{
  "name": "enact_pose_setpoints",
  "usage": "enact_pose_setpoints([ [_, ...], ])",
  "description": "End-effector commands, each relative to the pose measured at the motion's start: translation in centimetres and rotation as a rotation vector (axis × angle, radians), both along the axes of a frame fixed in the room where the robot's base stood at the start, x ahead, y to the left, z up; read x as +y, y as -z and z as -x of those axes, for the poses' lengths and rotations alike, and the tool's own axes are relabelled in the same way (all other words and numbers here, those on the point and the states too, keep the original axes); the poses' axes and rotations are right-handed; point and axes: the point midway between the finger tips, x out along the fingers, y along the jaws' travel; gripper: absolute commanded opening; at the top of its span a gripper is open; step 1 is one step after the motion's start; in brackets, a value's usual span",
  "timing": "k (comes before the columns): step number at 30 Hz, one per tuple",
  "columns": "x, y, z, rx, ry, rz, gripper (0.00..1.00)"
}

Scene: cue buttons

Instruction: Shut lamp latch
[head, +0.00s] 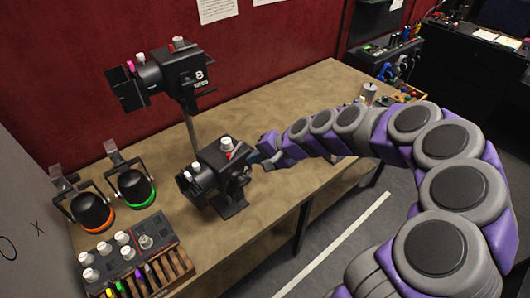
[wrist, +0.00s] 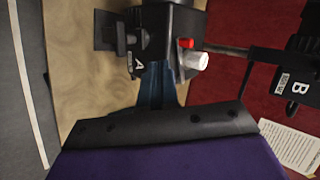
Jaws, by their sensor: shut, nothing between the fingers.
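A black lamp marked A (head: 212,172) stands low on the wooden table, with a red button and a white knob on top. In the wrist view lamp A (wrist: 160,30) is at the top centre, its red button (wrist: 185,43) and white knob (wrist: 196,61) facing right. A black bracket-like part (wrist: 108,37) juts from its left side; I cannot tell if this is the latch or how it stands. My gripper (head: 258,158) is shut and empty, right beside lamp A's rear. Its fingers (wrist: 157,82) point at the lamp; contact is unclear.
A second lamp, marked B (head: 180,72), stands on a pole behind lamp A. The table's (head: 290,110) middle back is clear.

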Motion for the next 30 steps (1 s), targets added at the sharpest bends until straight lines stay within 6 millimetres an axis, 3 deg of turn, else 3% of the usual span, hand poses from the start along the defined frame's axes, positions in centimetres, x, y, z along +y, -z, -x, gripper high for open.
enact_pose_setpoints([
  [3, 1.7, 1.4, -0.7, 0.003, -0.004, 0.002, 0.00],
  [12, 4.2, 1.1, -2.2, -0.001, -0.002, 0.002, 0.00],
  [30, 5.0, 1.0, -2.4, 0.002, 0.028, 0.000, 0.00],
])
